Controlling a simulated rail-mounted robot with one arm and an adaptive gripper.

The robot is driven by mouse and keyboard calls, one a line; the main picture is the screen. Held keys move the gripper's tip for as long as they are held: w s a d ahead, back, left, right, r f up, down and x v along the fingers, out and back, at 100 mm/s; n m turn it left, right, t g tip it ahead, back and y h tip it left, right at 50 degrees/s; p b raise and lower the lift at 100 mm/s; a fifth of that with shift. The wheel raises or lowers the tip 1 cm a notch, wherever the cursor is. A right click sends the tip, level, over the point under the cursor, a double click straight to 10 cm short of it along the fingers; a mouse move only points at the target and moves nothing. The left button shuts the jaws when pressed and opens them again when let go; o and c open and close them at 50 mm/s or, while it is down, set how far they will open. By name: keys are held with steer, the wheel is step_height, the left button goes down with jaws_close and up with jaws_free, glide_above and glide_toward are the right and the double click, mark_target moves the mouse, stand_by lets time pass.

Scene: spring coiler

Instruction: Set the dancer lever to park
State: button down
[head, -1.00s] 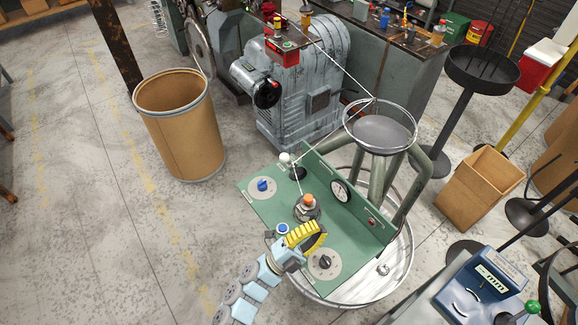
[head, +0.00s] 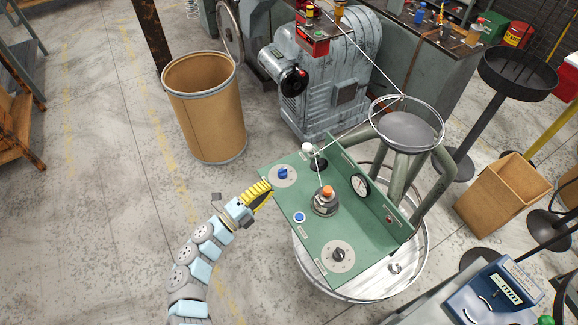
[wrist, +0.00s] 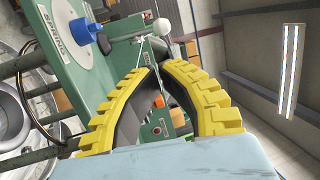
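The lever that looks like the dancer lever has a white ball knob (head: 307,147) above a dark round base (head: 318,164). It stands at the far edge of the green control panel (head: 300,228). The white ball also shows beyond my fingertips in the wrist view (wrist: 162,25). My gripper (head: 264,187) has yellow ribbed fingers and is just off the panel's left edge, near the blue knob (head: 283,173). In the wrist view (wrist: 156,68) the fingertips curve in close together with nothing between them. Any park marking is unreadable.
A nut-topped post with an orange tip (head: 326,191), a blue button (head: 299,217), a black dial (head: 338,254) and a gauge (head: 361,185) are on the panel. A thin wire runs over it. A brown drum (head: 208,115) stands behind left.

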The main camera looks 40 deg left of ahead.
glide_toward(311, 154)
steer(key=w+r, duration=0.4)
steer(key=w, duration=0.1)
steer(key=shift+w+d+r, duration=0.15)
steer(key=shift+w+d, duration=0.05)
steer(key=shift+d, duration=0.15)
steer(key=shift+a+r+p, duration=0.1)
steer(key=shift+p, duration=0.2)
